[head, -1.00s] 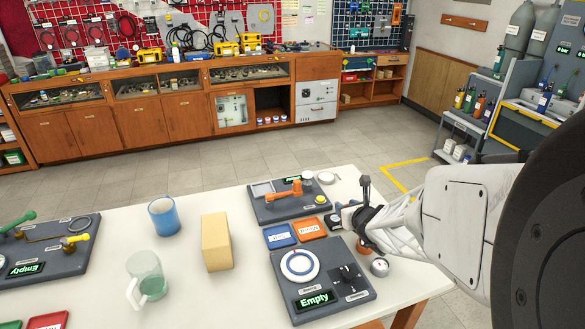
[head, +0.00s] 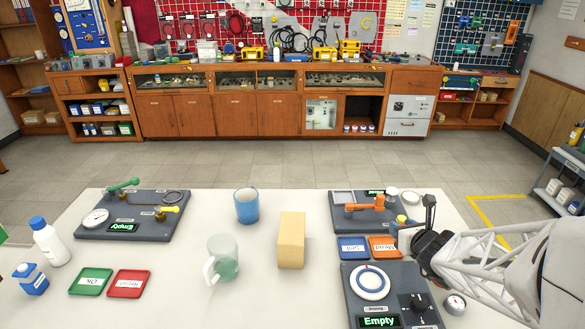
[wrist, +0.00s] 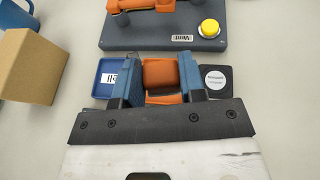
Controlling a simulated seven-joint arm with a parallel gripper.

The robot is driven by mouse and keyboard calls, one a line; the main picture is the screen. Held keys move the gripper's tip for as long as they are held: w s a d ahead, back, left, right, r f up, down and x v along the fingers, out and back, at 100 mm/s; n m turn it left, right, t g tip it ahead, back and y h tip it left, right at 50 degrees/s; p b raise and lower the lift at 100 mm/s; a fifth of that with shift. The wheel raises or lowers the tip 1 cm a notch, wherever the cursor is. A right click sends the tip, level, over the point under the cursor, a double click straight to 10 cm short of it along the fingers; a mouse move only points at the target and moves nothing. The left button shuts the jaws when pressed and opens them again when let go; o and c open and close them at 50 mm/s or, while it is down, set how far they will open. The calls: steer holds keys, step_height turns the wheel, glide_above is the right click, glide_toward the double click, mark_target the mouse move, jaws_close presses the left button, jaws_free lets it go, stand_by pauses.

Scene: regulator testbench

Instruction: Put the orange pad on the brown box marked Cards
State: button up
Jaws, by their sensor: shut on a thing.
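My gripper (wrist: 159,66) is shut on an orange pad (wrist: 160,74), held between its two blue fingers in the wrist view. In the head view my gripper (head: 408,238) is at the right of the table, by the orange tray (head: 380,251), and hides the pad. The orange tray also shows below the pad in the wrist view; I cannot tell how high the pad is above it. A plain tan-brown box (head: 291,241) stands upright left of the trays, apart from my gripper. It also shows at the wrist view's left (wrist: 30,62). No Cards marking is readable on it.
A blue tray (head: 352,250) lies left of the orange tray. A panel with an orange handle (head: 368,203) is behind, and an "Empty" panel (head: 357,307) in front. A blue cup (head: 246,205) and a glass mug (head: 224,255) stand left of the box.

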steer(key=s+a+r+n+g+y, duration=0.2)
steer(key=s+a, duration=0.4)
steer(key=a, duration=0.6)
steer(key=s+a+r+n+g+y, duration=0.1)
steer(key=s+a+r+n+y, duration=0.3)
steer(key=a, duration=0.8)
steer(key=s+n+y, duration=0.1)
steer(key=s, duration=0.1)
steer(key=shift+s+r+g, duration=0.3)
steer(key=shift+s+g, duration=0.1)
steer(key=shift+w, duration=0.1)
glide_above(294, 229)
steer(key=shift+w+f, duration=0.1)
steer(key=shift+f, duration=0.65)
steer(key=shift+f, duration=1.75)
steer(key=shift+f, duration=0.2)
steer(key=o, duration=0.9)
